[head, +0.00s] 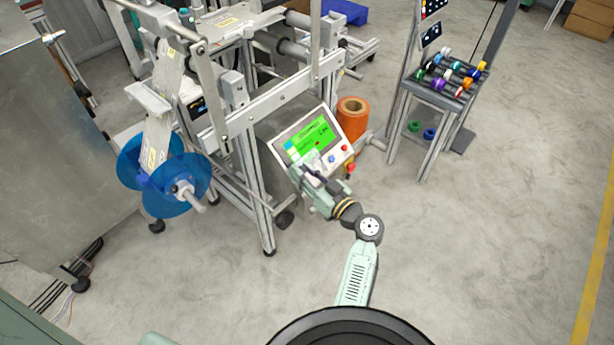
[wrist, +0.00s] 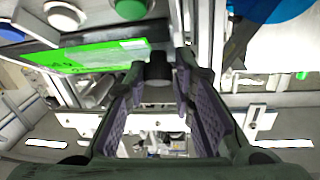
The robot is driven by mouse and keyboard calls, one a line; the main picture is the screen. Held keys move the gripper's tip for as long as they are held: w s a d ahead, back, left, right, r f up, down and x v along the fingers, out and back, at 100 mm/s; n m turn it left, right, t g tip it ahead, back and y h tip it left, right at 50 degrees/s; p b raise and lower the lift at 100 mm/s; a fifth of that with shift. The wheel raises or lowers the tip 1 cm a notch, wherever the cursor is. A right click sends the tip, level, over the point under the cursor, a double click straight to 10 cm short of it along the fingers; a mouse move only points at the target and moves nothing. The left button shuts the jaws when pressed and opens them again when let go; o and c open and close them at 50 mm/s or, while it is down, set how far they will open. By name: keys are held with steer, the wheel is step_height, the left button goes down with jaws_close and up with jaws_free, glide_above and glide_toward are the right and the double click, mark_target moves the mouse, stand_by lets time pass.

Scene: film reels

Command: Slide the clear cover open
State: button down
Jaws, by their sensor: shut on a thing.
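A control panel with a bright green screen (head: 310,141) stands at the front of the machine. The green screen (wrist: 95,57) also shows at the upper left of the wrist view. My gripper (head: 298,172) is at the lower left edge of this panel. In the wrist view, a small dark round knob (wrist: 158,66) sits between my fingertips, and the gripper is shut on it. The clear cover's outline is hard to make out against the screen. The fingers hide the knob in the head view.
Panel buttons (head: 340,152) lie right of the screen, including a red one (head: 350,167). An orange roll (head: 352,117) stands behind the panel. A blue reel (head: 172,185) is at the left. A rack of coloured rolls (head: 445,82) stands right; the floor between is clear.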

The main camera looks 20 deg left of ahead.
steer(key=c, duration=1.5)
jaws_free()
steer(key=shift+w+d, duration=0.2)
steer(key=shift+d, duration=0.05)
steer(key=shift+c, duration=0.2)
steer(key=shift+o, duration=0.6)
steer(key=shift+s, duration=0.1)
steer(key=shift+a, duration=0.1)
steer(key=v, duration=1.2)
